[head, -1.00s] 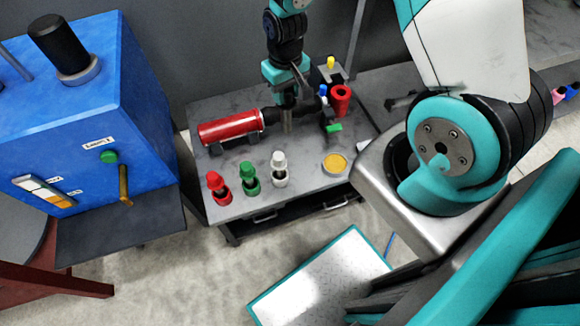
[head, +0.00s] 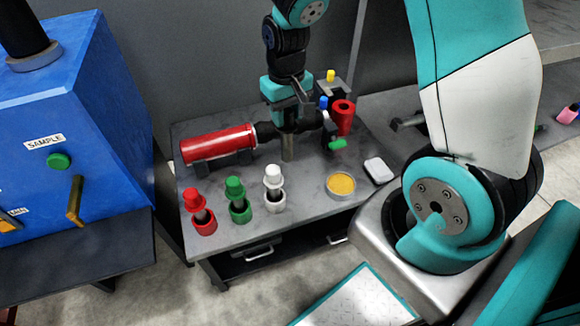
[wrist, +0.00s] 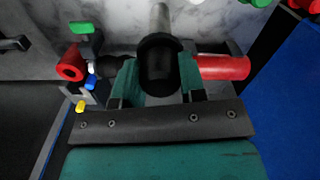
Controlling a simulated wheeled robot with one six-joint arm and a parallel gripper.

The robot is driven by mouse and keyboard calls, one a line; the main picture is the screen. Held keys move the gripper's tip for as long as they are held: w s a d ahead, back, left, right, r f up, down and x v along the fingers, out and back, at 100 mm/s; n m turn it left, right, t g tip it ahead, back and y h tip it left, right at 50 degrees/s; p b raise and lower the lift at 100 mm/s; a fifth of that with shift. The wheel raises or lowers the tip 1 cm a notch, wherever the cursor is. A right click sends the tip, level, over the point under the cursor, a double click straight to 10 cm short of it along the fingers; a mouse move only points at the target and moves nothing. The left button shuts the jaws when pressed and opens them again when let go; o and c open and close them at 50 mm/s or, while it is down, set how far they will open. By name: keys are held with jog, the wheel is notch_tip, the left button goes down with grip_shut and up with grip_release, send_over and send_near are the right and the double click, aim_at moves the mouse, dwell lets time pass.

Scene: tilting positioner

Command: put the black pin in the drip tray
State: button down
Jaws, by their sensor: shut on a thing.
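My gripper (head: 289,125) is over the grey bench, just right of the red cylinder (head: 215,143). In the wrist view, the teal fingers of my gripper (wrist: 158,75) are shut on the black head of the black pin (wrist: 158,62), whose grey shaft points away. The pin's grey shaft (head: 288,150) hangs upright below my gripper in the head view; I cannot tell if its tip touches the bench. No thing is marked as the drip tray; a round dish with a yellow inside (head: 341,184) and a dark ledge (head: 95,250) below the blue machine are in view.
Red (head: 192,200), green (head: 235,188) and white (head: 273,175) knobbed pins stand along the bench's front. A red ring (head: 344,112) and small coloured parts are behind right. A white block (head: 379,170) is beside the dish. The blue machine (head: 60,110) stands left.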

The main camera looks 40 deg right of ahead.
aim_at(287, 158)
notch_tip(287, 158, down, 14)
jog(key=b, duration=0.3)
jog(key=shift+f+b, duration=0.2)
jog(key=shift+b, duration=0.1)
jog(key=c, duration=1)
grip_release()
